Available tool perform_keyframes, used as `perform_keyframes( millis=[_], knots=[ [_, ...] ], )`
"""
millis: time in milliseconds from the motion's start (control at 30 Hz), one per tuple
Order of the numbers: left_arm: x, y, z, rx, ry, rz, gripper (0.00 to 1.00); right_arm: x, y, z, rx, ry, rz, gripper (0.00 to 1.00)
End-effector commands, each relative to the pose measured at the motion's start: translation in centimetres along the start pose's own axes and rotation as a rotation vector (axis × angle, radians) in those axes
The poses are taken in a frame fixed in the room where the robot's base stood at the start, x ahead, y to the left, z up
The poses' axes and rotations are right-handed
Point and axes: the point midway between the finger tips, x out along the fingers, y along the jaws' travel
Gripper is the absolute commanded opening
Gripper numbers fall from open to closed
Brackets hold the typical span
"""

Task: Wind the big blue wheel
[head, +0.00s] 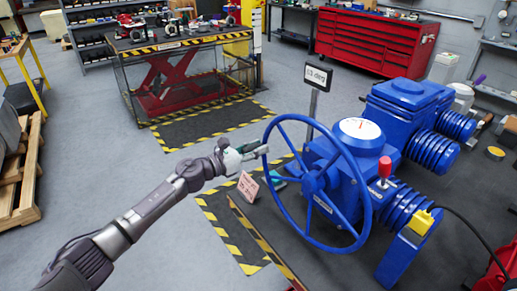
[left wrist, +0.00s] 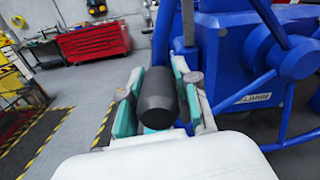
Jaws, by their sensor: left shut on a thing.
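The big blue wheel (head: 361,190) stands upright on the left side of the blue valve actuator (head: 405,100). Its hub and spokes show in the head view, and part of its blue rim (left wrist: 164,30) shows in the left wrist view. My left gripper (head: 256,151) is at the wheel's left rim. In the left wrist view its teal-padded fingers are shut on a dark cylindrical handle (left wrist: 158,98) beside the rim. A white dial (head: 360,128) with a red pointer sits on top of the actuator. My right gripper is not in view.
A sign reading about "53 deg" (head: 318,76) stands on a post behind the wheel. A small pink sign (head: 248,186) is low beside the wheel. A lift table (head: 172,45) and red tool cabinet (head: 375,42) stand behind.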

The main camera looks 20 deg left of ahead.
Motion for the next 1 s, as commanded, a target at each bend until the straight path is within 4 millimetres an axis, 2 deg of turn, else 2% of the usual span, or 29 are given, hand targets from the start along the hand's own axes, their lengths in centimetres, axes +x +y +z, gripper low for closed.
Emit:
perform_keyframes(
  millis=[33,400,700,1000],
  knots=[
    [0.0,0.4,-1.4,-0.048,-0.005,0.004,0.00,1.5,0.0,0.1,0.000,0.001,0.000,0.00],
    [0.0,0.6,-7.6,-0.402,-0.005,0.003,0.00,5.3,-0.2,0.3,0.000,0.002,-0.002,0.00],
    [0.0,-0.8,-12.1,-0.669,-0.006,0.004,0.00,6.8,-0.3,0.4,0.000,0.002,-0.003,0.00],
    [0.0,-2.4,-14.9,-0.853,-0.005,0.004,0.00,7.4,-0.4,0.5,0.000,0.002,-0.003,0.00]
  ],
)
